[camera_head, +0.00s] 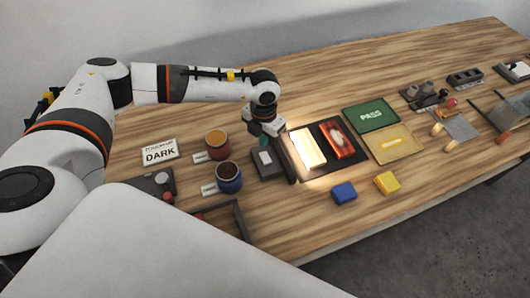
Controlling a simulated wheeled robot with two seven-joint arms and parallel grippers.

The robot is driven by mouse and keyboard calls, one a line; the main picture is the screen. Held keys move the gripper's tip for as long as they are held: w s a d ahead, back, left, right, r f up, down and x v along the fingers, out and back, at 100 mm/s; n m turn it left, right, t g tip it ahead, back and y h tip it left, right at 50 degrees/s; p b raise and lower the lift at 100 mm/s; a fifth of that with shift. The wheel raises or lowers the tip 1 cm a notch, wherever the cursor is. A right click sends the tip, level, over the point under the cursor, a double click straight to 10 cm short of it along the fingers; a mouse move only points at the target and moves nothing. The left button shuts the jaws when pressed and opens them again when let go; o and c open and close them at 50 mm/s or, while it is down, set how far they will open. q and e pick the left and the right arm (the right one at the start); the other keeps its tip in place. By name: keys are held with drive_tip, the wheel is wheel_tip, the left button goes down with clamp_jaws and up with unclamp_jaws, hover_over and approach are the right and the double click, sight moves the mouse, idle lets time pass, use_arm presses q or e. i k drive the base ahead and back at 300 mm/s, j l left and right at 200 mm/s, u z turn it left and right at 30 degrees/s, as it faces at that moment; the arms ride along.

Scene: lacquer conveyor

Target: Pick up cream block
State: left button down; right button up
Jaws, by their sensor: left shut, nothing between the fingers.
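A bright cream rectangle (308,148) lies on the left half of a dark tray (323,175), under strong light. The glare hides whether it is a raised block or a flat panel. A glossy red piece (342,139) lies beside it on the right half. My left gripper (267,138) is shut and empty, pointing down to the left of the cream rectangle, above a dark grey device (270,163). A blue block (344,193) and a yellow block (387,183) sit on the wood in front of the tray. My right gripper is not in view.
A green PASS pad (370,115) and a yellow pad (396,144) lie right of the tray. An orange pot (217,145), a blue pot (229,177) and a DARK sign (160,152) stand left. Tools fill the right end. The table's back middle is clear.

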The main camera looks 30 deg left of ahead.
sight(310, 152)
drive_tip(key=k+l, duration=0.5)
drive_tip(key=k, duration=0.15)
drive_tip(key=k+l, duration=0.5)
drive_tip(key=k, duration=0.2)
